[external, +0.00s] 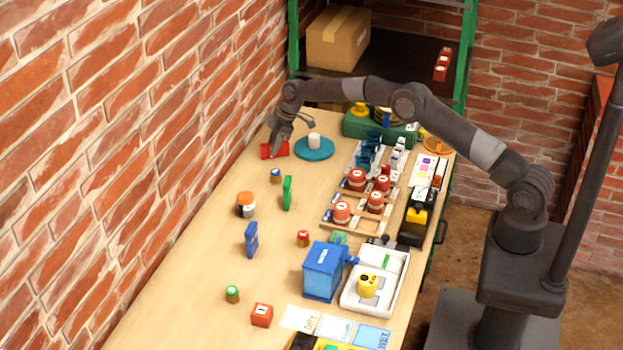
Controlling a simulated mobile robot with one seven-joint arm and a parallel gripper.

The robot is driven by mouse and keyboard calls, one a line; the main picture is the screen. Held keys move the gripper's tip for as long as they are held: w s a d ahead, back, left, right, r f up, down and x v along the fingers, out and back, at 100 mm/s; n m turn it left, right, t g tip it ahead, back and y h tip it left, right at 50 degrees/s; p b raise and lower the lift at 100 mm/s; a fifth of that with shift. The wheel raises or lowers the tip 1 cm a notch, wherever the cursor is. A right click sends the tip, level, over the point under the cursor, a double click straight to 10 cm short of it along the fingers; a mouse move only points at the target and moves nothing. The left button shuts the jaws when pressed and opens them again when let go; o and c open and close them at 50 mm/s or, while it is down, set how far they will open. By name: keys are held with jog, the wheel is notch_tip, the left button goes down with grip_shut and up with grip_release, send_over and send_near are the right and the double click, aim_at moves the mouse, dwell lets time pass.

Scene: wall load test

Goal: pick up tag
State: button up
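My gripper (293,138) is at the far left part of the bench, at the end of my outstretched arm. Its two fingers look spread apart, with nothing visible between them. One finger overlaps a red block-like object (267,151) near the brick wall; I cannot tell whether they touch. The other finger is over the edge of a teal round plate with a white cylinder (314,142). I cannot tell for certain which object is the tag. Several small pieces carry white labels, among them a red cube (262,315) at the front.
The wooden bench (190,285) runs along the brick wall. A wooden rack with red-brown pots (341,212), a blue box (322,272) and a white tray (398,263) crowd its right side. A green block (287,192) and blue block (251,239) stand nearer the wall.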

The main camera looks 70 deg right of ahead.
jog(key=shift+f, duration=0.1)
jog(key=shift+c, duration=0.2)
grip_shut()
dwell(0.4)
